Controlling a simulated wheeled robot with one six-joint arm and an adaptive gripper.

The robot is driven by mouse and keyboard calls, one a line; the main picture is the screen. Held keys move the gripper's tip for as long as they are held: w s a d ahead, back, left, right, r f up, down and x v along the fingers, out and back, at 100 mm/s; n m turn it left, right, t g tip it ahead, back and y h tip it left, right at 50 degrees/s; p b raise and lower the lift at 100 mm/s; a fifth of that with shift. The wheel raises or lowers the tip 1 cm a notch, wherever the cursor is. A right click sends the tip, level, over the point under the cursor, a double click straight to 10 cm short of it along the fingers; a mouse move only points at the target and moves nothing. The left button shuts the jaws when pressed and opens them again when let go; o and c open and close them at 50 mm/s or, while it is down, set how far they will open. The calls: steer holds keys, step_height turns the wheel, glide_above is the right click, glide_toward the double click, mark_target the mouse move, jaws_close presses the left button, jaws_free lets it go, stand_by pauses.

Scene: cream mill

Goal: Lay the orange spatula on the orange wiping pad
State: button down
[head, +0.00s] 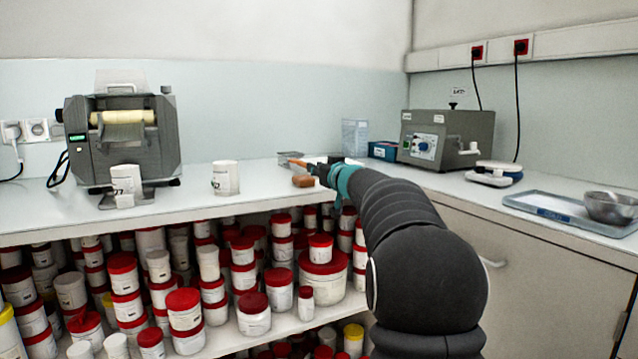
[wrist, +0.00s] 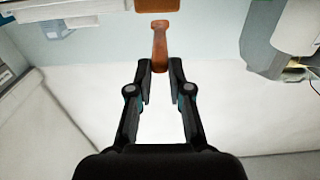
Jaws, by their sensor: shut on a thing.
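The orange spatula (head: 297,162) is held by my gripper (head: 313,167) over the far part of the counter. In the wrist view its orange handle (wrist: 160,48) runs up from between the fingertips of my gripper (wrist: 160,76), which is shut on its end. A wider orange-brown piece shows at the top edge there; I cannot tell whether it is the spatula's broad end or the pad. In the head view an orange-brown block, seemingly the wiping pad (head: 303,181), lies on the counter near its front edge, just below and left of my gripper.
A white jar (head: 226,178) stands left of the pad, and a roller mill (head: 123,140) farther left. Behind and right are a blue box (head: 383,151), a grey device (head: 447,137), a scale (head: 494,173) and a tray (head: 560,208) with a metal bowl (head: 611,207). Shelves below hold many red-lidded jars.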

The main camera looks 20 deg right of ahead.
steer(key=shift+f+b, duration=0.5)
steer(key=shift+f, duration=0.9)
steer(key=shift+f, duration=0.2)
steer(key=c, duration=1.1)
jaws_free()
steer(key=shift+r, duration=0.1)
steer(key=s, duration=1.2)
steer(key=shift+d, duration=0.3)
steer(key=shift+r, duration=0.1)
